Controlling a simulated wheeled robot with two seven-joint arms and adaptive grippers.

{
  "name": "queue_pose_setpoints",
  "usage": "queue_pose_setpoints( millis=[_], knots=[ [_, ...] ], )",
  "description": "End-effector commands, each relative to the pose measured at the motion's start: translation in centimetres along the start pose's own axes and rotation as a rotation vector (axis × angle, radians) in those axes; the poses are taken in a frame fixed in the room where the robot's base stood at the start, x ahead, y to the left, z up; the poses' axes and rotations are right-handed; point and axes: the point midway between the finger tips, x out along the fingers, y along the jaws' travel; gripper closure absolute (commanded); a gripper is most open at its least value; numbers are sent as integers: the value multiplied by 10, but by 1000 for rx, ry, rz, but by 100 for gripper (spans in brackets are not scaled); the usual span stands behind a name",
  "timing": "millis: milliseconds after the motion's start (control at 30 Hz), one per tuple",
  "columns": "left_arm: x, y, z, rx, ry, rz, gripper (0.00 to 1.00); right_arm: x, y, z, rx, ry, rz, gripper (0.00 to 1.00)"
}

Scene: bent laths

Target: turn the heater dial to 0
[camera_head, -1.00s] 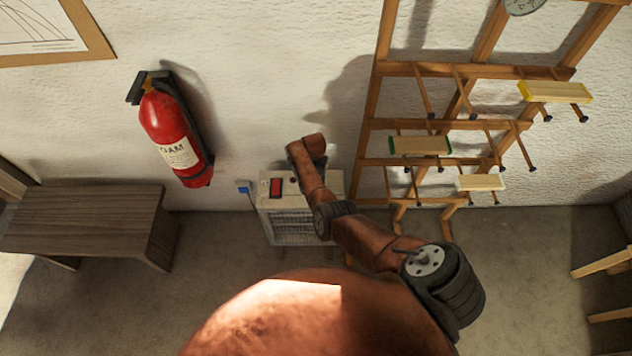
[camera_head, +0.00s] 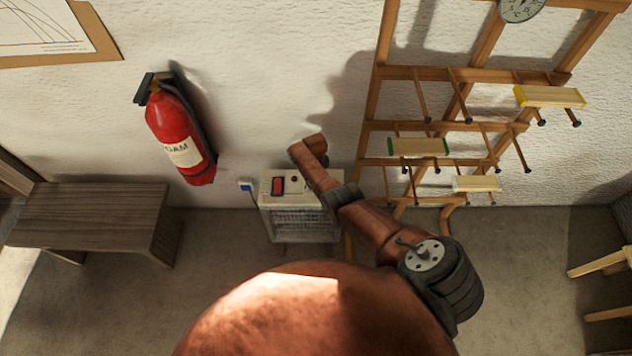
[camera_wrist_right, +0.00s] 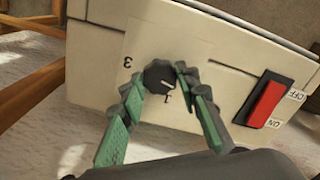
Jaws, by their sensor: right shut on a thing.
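The heater (camera_head: 304,226) is a pale box with a front grille, standing on the floor against the wall. Its round black dial (camera_wrist_right: 158,76) shows in the right wrist view, on the pale top panel. A "3" is printed left of the dial and a "1" below it. A small light mark shows on the dial, on the side toward the "1". My right gripper (camera_wrist_right: 159,80) is shut on the dial, with one green-padded finger on each side. In the head view my right arm hides the dial and gripper. My left gripper is in neither view.
The heater's red rocker switch (camera_wrist_right: 265,101), marked ON and OFF, sits right of the dial. A wooden rack (camera_head: 412,72) stands close on the right. The floor between is clear.

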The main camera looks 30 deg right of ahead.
Motion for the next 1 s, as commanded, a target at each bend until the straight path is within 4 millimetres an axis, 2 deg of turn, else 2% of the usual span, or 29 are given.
queue_pose_setpoints(
  millis=[400, 967, 1000],
  knots=[
    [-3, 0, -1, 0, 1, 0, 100, 1, 1, 2, -200, -5, 0, 95],
    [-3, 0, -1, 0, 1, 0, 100, 1, 1, 2, -234, -5, 1, 95],
    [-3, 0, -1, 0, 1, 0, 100, 1, 1, 2, -233, -5, 1, 70]
  ],
)
